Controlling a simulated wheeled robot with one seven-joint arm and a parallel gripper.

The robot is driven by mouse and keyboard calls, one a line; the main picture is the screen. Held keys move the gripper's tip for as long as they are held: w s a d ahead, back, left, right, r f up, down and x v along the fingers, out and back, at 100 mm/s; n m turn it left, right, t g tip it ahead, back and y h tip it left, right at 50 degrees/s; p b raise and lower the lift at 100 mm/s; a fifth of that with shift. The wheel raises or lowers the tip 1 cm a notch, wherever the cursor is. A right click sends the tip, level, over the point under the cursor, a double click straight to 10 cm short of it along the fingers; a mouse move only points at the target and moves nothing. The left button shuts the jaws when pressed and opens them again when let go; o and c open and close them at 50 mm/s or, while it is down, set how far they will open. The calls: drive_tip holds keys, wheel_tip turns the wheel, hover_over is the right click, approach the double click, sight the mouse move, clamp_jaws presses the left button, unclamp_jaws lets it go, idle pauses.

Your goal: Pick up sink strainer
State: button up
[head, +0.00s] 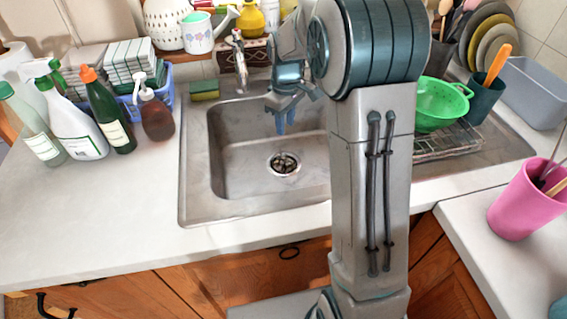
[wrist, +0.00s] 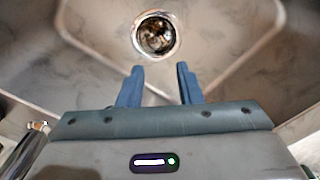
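The sink strainer (head: 284,163) is a round metal piece in the drain at the bottom of the steel sink (head: 232,190). In the wrist view the strainer (wrist: 156,35) shows at the top middle, beyond my fingertips, inside a shiny ring. My gripper (head: 284,125) points down over the sink basin, above the strainer and apart from it. In the wrist view my gripper's two blue fingers (wrist: 158,82) stand apart with nothing between them. My arm hides the right part of the sink.
Several bottles, including a brown soap bottle (head: 156,115), stand left of the sink. A sponge (head: 204,90) lies at its back left corner, beside the faucet (head: 239,60). A green colander (head: 440,103) sits on a rack at right. A pink cup (head: 522,205) stands at the right front.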

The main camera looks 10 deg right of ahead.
sight(284, 155)
drive_tip(key=shift+n, duration=0.3)
drive_tip(key=f, duration=0.5)
drive_tip(key=w+f, duration=0.1)
drive_tip(key=f, duration=0.9)
drive_tip(key=shift+w+f, duration=0.35)
drive_tip(key=shift+f, duration=0.05)
clamp_jaws()
